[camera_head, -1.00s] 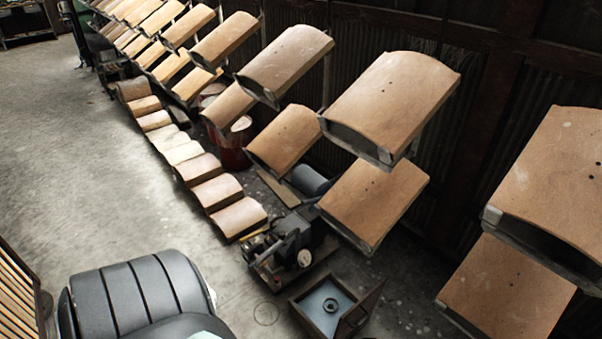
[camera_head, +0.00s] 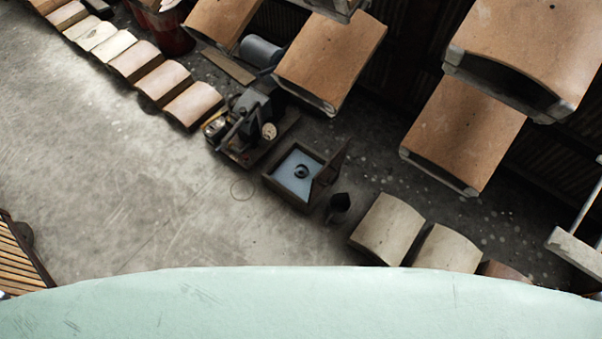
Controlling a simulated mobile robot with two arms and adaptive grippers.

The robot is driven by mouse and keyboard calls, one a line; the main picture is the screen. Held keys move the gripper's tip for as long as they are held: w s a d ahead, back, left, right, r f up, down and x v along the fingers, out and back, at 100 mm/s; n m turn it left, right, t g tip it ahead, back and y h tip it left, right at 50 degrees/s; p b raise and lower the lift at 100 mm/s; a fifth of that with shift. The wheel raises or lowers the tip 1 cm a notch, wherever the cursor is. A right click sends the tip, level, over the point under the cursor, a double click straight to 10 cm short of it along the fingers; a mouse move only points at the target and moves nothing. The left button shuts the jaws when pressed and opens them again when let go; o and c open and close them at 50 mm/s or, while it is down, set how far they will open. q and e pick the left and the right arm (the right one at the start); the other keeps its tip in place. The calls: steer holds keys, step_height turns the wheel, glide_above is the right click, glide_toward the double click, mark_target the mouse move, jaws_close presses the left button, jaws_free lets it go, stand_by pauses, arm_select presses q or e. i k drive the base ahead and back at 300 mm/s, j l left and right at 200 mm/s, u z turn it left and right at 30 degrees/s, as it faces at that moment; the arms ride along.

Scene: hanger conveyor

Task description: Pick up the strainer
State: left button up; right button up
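I see no strainer that I can make out in the head view. Neither of my grippers shows in it.
A pale green rounded surface (camera_head: 300,310) fills the bottom edge. Beyond it, an open box (camera_head: 275,180) with a blue inside and a dark machine (camera_head: 245,125) stand on the concrete floor (camera_head: 110,190). Curved tan panels hang at upper right. A slatted wooden piece (camera_head: 20,260) is at left.

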mark_target(302, 172)
steer(key=i+j+z, duration=0.7)
steer(key=j+z, duration=0.2)
steer(key=i+j+z, duration=0.15)
steer(key=j+z, duration=0.15)
steer(key=j, duration=0.1)
